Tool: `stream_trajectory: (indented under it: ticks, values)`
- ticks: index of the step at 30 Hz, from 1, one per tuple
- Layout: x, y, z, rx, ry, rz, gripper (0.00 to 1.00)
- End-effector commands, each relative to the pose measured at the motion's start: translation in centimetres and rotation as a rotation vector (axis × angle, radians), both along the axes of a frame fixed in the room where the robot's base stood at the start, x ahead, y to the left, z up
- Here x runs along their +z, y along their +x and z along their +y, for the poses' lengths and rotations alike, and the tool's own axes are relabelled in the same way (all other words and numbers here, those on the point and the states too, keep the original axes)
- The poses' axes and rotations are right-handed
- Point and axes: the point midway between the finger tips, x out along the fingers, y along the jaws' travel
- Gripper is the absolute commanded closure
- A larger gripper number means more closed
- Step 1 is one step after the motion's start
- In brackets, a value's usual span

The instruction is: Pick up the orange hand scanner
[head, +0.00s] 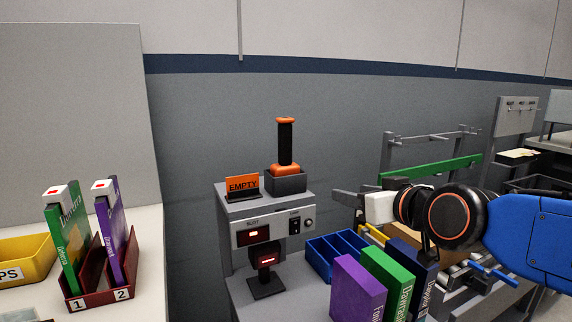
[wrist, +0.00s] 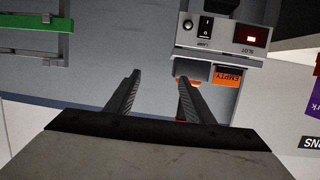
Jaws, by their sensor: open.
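The orange hand scanner (head: 285,145), with a black grip and orange ends, stands upright in a dark grey holder (head: 286,184) on top of a grey console. My gripper (head: 345,201) is to the right of the scanner in the head view, apart from it and lower in the picture. In the wrist view my gripper (wrist: 160,92) is open, with nothing between its fingers. A bit of orange, seemingly the scanner (wrist: 182,82), shows behind the right finger there; the rest is hidden.
An orange EMPTY sign (head: 242,187) stands left of the holder. A small black stand (head: 266,271) is in front of the console. A blue divided bin (head: 336,255) and several upright books (head: 358,289) are below my arm. A green bar rack (head: 431,168) stands behind it.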

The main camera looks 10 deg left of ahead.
Motion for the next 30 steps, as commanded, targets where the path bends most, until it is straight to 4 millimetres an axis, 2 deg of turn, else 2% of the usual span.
stream_trajectory:
  ticks: [1, 3, 6, 9, 16, 30]
  values:
    - [1.4, 0.2, 2.1, 0.024, 0.023, -0.041, 0.52]
    - [3.3, 0.5, 4.4, 0.043, 0.058, -0.096, 0.52]
    - [5.5, 0.7, 6.8, 0.060, 0.098, -0.157, 0.52]
    - [6.9, 0.7, 8.3, 0.069, 0.125, -0.198, 0.52]
    - [7.9, 1.5, 9.9, 0.071, 0.143, -0.226, 0.52]
    - [7.8, 6.9, 14.0, 0.071, 0.142, -0.225, 0.52]
